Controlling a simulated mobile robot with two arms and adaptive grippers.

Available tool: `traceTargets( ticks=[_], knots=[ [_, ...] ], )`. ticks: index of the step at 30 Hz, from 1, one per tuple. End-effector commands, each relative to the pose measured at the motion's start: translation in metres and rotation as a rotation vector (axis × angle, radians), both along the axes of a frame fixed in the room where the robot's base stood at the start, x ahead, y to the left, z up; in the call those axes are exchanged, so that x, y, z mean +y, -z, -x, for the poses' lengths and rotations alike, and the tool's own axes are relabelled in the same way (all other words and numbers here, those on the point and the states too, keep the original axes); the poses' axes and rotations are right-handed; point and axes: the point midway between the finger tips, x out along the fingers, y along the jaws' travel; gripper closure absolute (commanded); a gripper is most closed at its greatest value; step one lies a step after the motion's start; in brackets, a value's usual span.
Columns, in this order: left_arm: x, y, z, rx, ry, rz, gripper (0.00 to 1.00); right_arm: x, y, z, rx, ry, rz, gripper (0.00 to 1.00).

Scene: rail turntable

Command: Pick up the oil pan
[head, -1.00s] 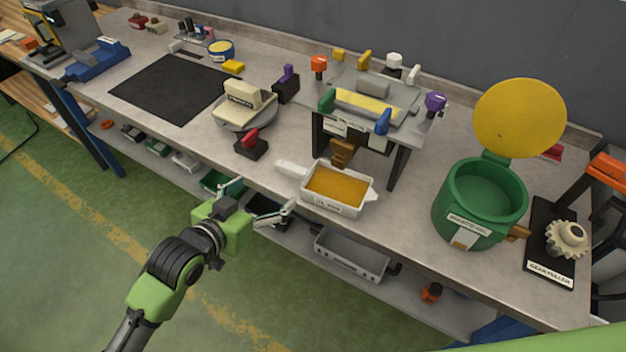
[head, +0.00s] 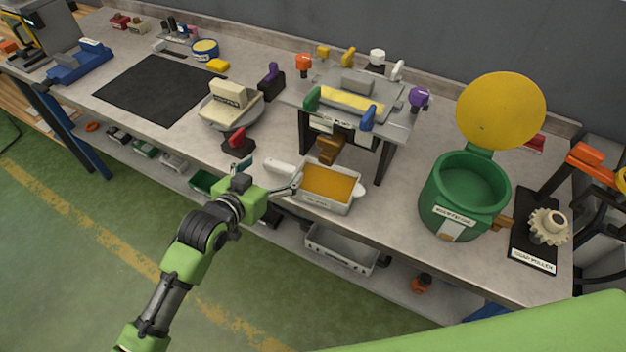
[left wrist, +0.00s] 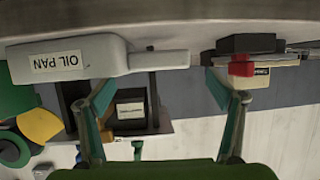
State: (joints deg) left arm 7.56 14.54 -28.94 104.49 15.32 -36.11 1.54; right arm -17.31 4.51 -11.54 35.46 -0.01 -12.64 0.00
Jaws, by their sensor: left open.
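The oil pan (head: 323,203) is a white rectangular pan holding orange oil. It sits at the front edge of the bench, its handle (head: 279,168) pointing left. My left gripper (head: 268,176) is open and empty in front of the bench edge, close to the handle. In the left wrist view the oil pan (left wrist: 65,60) shows its label, and its handle (left wrist: 160,61) lies ahead, across the space between the open fingers (left wrist: 162,85). I see no contact. My right gripper is not in view.
A raised stand (head: 300,130) with coloured knobs is behind the pan. A red-and-black block (head: 238,145) and a scale-like dish (head: 215,115) stand left of the handle. A green pot (head: 440,190) with a raised yellow lid is right. A shelf with bins (head: 340,250) runs below.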

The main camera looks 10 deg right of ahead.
Motion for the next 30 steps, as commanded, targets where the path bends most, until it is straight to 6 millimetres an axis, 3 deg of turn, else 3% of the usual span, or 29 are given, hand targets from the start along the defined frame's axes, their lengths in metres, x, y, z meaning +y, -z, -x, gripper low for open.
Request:
traceTargets(
  ticks=[9,20,26,30],
  knots=[
    [-0.019,0.015,-0.027,-0.001,0.0,0.001,0.15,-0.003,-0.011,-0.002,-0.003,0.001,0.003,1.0],
    [-0.022,0.018,-0.031,0.0,0.0,0.0,0.15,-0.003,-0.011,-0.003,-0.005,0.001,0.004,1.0],
    [-0.022,0.018,-0.031,0.0,0.0,0.001,0.67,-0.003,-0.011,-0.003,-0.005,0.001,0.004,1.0],
    [-0.022,0.017,-0.031,-0.001,-0.001,0.003,0.69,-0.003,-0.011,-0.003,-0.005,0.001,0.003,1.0]
  ],
)
